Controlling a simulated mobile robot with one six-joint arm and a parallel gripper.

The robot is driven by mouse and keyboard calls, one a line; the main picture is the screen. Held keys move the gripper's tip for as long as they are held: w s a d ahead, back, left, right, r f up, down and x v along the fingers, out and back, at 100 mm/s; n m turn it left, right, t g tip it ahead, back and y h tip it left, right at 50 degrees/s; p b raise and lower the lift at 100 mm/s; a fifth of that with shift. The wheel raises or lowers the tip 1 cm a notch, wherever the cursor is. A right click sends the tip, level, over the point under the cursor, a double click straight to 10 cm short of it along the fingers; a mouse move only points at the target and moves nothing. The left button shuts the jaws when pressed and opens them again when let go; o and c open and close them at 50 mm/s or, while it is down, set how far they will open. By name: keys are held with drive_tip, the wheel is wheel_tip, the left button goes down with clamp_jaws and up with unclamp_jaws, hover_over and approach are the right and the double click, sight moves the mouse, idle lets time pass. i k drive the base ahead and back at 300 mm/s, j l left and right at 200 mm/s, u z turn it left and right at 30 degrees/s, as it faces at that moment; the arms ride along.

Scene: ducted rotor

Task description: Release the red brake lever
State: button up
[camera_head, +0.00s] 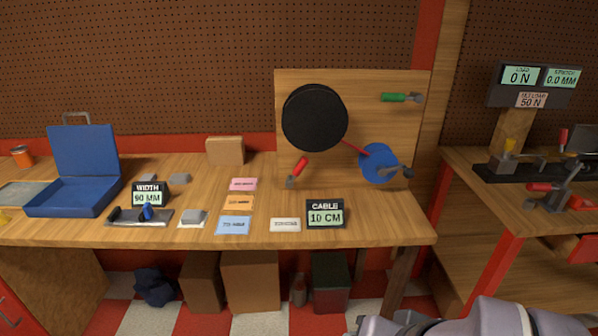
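A wooden board (390,80) stands upright at the back of the workbench. A short red lever (300,167) sits low on the board's left side, on a small grey bracket. Its handle tilts up to the right, below a large black disc (314,117). A thin red bar or cable runs from the disc toward a blue wheel (377,160) with a grey crank. A green-handled lever (394,97) is at the board's upper right. Part of my grey arm shows at the bottom right, far from the board. My gripper's fingers are not visible.
A cable display (325,213) reading 10 CM stands before the board. Coloured cards, a width gauge display (149,194) and an open blue case (82,165) lie leftward on the workbench (270,240). A second bench at right holds other red-handled levers (541,187). Boxes stand underneath.

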sight(289, 183)
drive_tip(key=i+j+z, duration=0.55)
drive_tip(key=i+j, duration=0.3)
